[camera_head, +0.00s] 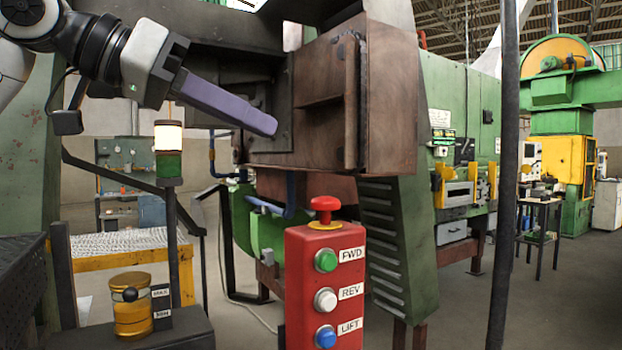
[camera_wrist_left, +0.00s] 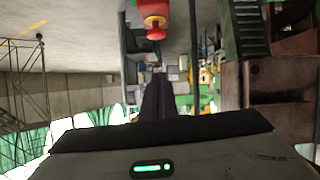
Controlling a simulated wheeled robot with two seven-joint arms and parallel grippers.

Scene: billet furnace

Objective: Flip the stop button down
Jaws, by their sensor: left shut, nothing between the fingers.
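The red stop button (camera_head: 325,206) is a mushroom knob on top of the red control box (camera_head: 300,285). Below it on the box are a green FWD button (camera_head: 326,260), a white REV button (camera_head: 325,301) and a blue LIFT button (camera_head: 326,337). My left gripper (camera_head: 270,126) is shut and empty, with its long purple fingers pointing right and slightly down. It is above and left of the stop button, apart from it. In the left wrist view, which looks upside down, the stop button (camera_wrist_left: 155,31) shows at the top, beyond the fingers (camera_wrist_left: 157,98). My right gripper is out of view.
A brown metal furnace housing (camera_head: 325,100) stands behind my left fingers. A dark vertical pole (camera_head: 503,180) rises at the right. The space directly above the stop button looks clear.

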